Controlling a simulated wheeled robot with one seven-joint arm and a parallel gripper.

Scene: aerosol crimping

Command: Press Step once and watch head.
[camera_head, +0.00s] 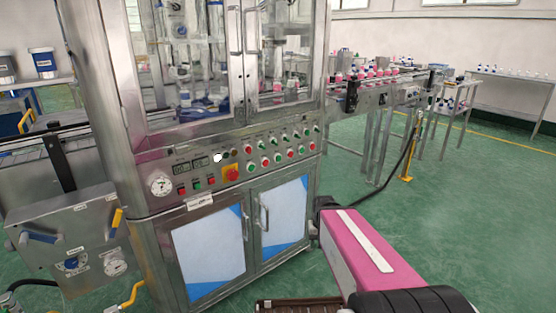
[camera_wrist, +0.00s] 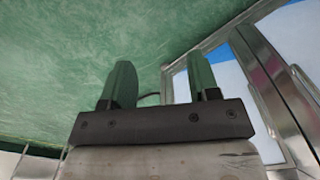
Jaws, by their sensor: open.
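The crimping machine's control panel (camera_head: 240,160) runs across the front of the steel cabinet in the head view. It carries a gauge (camera_head: 161,184), small displays, a red-and-yellow stop knob (camera_head: 231,172) and rows of red, green and white buttons (camera_head: 278,157). The labels are too small to read, so I cannot tell which button is Step. The working heads (camera_head: 190,55) show partly behind the glass doors. My gripper (camera_wrist: 160,78) is open and empty in the wrist view, apart from the panel.
The lower cabinet doors (camera_head: 208,253) have protruding handles. A valve box (camera_head: 70,235) stands at left. A conveyor with pink-topped bottles (camera_head: 375,74) extends right, with side tables (camera_head: 515,78) beyond. Green floor (camera_head: 470,200) is clear at right. The wrist view shows floor and cabinet.

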